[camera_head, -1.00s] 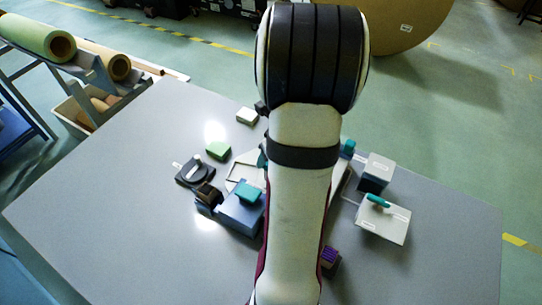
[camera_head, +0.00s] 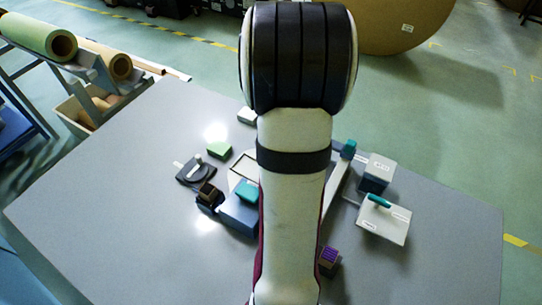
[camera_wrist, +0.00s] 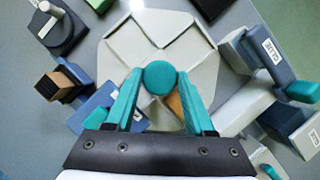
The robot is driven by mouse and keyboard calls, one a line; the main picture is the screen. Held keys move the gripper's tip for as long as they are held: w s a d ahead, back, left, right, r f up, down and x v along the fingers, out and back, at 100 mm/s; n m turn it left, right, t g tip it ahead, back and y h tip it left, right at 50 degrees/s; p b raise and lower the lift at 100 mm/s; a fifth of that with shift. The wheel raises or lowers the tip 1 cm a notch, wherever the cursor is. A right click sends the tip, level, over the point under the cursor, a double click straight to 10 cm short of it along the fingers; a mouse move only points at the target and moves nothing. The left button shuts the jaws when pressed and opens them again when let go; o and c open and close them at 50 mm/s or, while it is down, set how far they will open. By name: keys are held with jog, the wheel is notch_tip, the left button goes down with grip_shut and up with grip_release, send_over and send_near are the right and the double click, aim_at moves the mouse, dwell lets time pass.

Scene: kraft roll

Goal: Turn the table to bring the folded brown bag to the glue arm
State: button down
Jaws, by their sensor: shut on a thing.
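The table that turns is a pale grey, many-sided plate with raised ridges (camera_wrist: 203,72); in the head view only its left part (camera_head: 240,165) shows beside my arm. A round teal knob (camera_wrist: 160,77) stands on it. My gripper (camera_wrist: 160,84) is shut on this knob, one teal finger on each side. A brown piece, apparently the folded bag (camera_wrist: 176,104), shows behind the knob and right finger, mostly hidden. The glue arm (camera_wrist: 265,48), a blue-grey block with a GLUE label, is right of the plate, apart from my gripper. My arm hides the gripper in the head view.
A blue block with a teal top (camera_head: 240,212) and a black round-based device (camera_head: 195,170) stand left of the plate. A green block (camera_head: 219,150) is behind them. A grey box with a teal handle (camera_head: 384,218) stands right. The worktable's outer areas are clear.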

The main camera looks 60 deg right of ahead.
dwell(0.4)
jog(key=shift+c, duration=1.3)
grip_release()
jog(key=v, duration=1.5)
jog(key=shift+r, duration=0.35)
jog(key=shift+a, duration=0.15)
